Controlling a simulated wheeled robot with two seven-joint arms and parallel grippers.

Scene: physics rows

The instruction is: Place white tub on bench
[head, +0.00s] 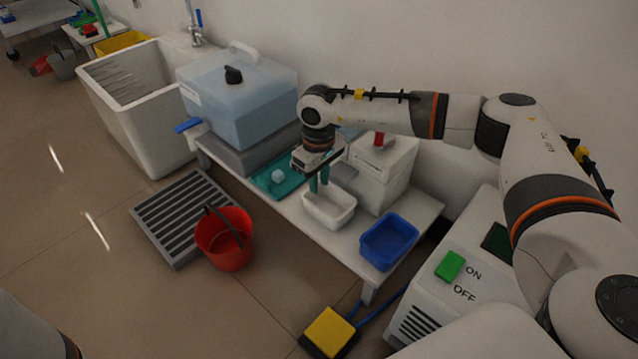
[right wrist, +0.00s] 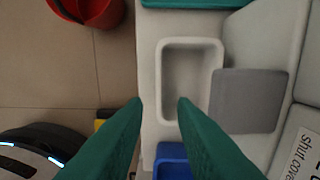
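The white tub (head: 324,220) appears to stand upright and empty on the white bench (head: 283,216), between the teal tray and the blue bin. It also shows in the right wrist view (right wrist: 190,121). My right gripper (head: 319,188) is over the tub with its green fingers pointing down. In the right wrist view the fingers (right wrist: 161,104) are apart with nothing between them but the view of the tub's left wall. I cannot tell whether they touch the tub. My left gripper is out of view.
A blue bin (head: 375,256) stands right of the tub, a teal tray (head: 262,184) left. A white box (head: 385,189) stands behind, and a grey panel (right wrist: 250,100) overlaps the tub's right edge in the wrist view. A red bucket (head: 224,250) is before the bench.

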